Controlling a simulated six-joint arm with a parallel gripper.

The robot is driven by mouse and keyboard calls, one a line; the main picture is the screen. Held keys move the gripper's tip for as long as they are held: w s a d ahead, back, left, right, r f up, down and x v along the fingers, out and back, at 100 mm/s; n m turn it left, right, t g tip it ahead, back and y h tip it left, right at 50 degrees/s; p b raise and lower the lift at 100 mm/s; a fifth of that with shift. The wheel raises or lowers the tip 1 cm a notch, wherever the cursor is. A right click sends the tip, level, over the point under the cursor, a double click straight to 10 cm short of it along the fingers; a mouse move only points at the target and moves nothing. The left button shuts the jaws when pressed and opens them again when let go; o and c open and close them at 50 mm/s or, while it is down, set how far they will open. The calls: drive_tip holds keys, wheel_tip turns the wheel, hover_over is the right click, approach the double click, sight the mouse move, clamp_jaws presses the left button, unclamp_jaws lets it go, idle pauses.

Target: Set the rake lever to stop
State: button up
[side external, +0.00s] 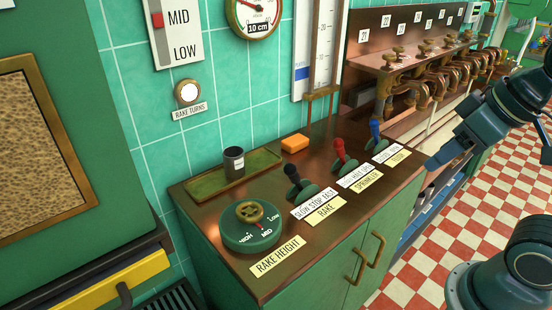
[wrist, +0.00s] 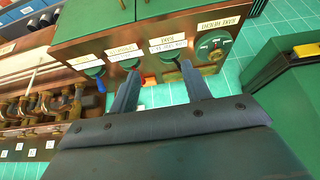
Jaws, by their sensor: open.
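The rake lever (side external: 292,172) has a black knob on a green base and stands on the copper-topped counter in the side view. It leans left, toward the SLOW end of its SLOW STOP FAST plate (side external: 315,203). The yellow RAKE label (side external: 326,211) lies in front. In the wrist view, its label plate (wrist: 168,43) shows upside down; the lever itself is too small there to tell its angle. My gripper (wrist: 160,68) is open, its two fingers apart with nothing between them. It is apart from the lever.
The red sprinkler lever (side external: 338,148) and a blue lever (side external: 375,128) stand to the right. The rake height dial (side external: 252,228) is to the left. Behind are a dark cup (side external: 234,162) on a tray (side external: 205,187) and an orange block (side external: 295,144). Copper piping (side external: 430,75) runs at back right.

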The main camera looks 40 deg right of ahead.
drive_tip(key=w+r+n+g, duration=0.1)
drive_tip(key=w+r+n, duration=0.25)
drive_tip(key=w, duration=0.35)
drive_tip(key=n+g, duration=0.4)
drive_tip(key=n, duration=0.8)
hover_over(291, 169)
wheel_tip(291, 169, down, 7)
drive_tip(key=shift+s+d+f, duration=0.1)
drive_tip(key=shift+d, duration=0.2)
drive_tip(key=shift+f, duration=0.1)
drive_tip(key=shift+w+d+f, duration=0.1)
drive_tip(key=shift+w+f, duration=0.1)
drive_tip(key=shift+f, duration=2.05)
drive_tip(key=shift+w+f, duration=0.2)
drive_tip(key=shift+f, duration=2.05)
drive_tip(key=shift+w+d+f, duration=0.1)
drive_tip(key=shift+w+f, duration=0.1)
drive_tip(key=shift+f, duration=2.05)
clamp_jaws()
